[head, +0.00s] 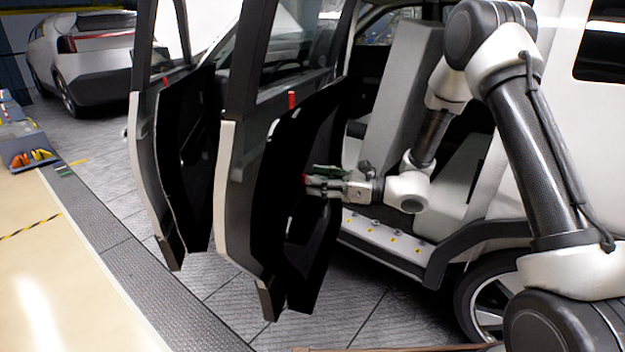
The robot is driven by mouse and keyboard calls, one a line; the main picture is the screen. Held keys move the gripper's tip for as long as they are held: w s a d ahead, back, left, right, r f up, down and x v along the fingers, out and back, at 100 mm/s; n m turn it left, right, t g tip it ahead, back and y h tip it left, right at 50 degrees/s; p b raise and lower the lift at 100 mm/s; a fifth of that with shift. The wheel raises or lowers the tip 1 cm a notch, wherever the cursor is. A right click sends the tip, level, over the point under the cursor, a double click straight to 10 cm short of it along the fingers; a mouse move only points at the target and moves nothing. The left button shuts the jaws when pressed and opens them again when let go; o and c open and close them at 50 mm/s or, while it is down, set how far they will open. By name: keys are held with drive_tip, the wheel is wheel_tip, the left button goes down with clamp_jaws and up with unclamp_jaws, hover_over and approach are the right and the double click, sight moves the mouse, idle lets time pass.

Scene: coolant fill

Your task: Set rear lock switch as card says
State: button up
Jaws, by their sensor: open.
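My gripper (311,181) reaches in from the right, level, its fingertips at the inner side of the open rear door (228,170). The fingers are dark green and slightly apart. A small red spot shows at the fingertips; I cannot tell whether it is part of the lock switch or whether the fingers touch it. The door's inner panel is nearly black, so no switch position can be read. A red upright tab (291,100) stands on top of this door's panel. No card can be made out.
The front door (150,150) also stands open, with its own red tab (165,80). The door sill (385,238) carries several yellow marks below my gripper. The rear wheel (490,305) is at lower right. Another car (85,60) is parked behind.

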sight(298, 164)
drive_tip(key=shift+x, duration=1.05)
clamp_jaws()
drive_tip(key=shift+r, duration=2.05)
unclamp_jaws()
drive_tip(key=v, duration=1.2)
